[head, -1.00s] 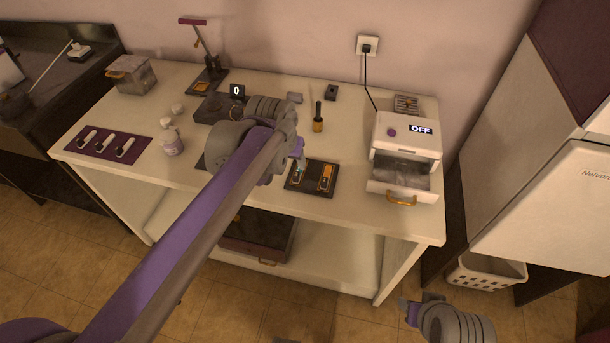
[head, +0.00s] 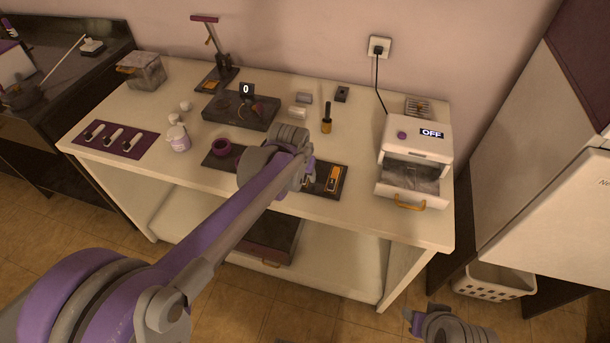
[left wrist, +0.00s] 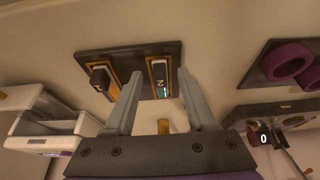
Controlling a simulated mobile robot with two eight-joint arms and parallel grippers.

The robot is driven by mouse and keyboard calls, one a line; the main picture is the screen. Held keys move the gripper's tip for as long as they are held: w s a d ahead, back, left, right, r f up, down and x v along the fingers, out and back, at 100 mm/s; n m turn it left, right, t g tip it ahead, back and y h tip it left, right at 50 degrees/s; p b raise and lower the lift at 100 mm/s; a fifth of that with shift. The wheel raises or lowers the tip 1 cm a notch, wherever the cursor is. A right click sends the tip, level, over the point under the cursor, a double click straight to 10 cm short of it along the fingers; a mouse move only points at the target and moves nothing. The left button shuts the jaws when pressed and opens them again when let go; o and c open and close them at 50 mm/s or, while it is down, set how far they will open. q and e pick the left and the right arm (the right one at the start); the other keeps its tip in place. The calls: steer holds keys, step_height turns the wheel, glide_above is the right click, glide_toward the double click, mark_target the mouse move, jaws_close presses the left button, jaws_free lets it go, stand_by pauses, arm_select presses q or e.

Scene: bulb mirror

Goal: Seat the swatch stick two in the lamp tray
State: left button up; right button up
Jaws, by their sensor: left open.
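A dark plate (left wrist: 128,50) with two orange-framed slots lies near the table's front edge; the plate also shows in the head view (head: 341,193). The slot piece marked 2 (left wrist: 159,72) shows a teal band. The other slot (left wrist: 101,78) holds a dark-and-pale piece. My left gripper (left wrist: 159,76) is open, its fingers on either side of the marked piece in the wrist view; I cannot tell their height above it. The white lamp box reading OFF (head: 411,138) has its tray drawer (head: 405,190) pulled out. My right gripper (head: 412,320) is low at bottom right, its jaws unclear.
Several white sticks (head: 113,137) lie on a purple mat (head: 83,146) at left. A dark device reading 0 (head: 240,112) is behind. Bare tabletop lies between plate and drawer.

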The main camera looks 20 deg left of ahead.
arm_select(q)
steer(key=shift+f, duration=0.1)
steer(key=shift+c, duration=0.2)
jaws_close()
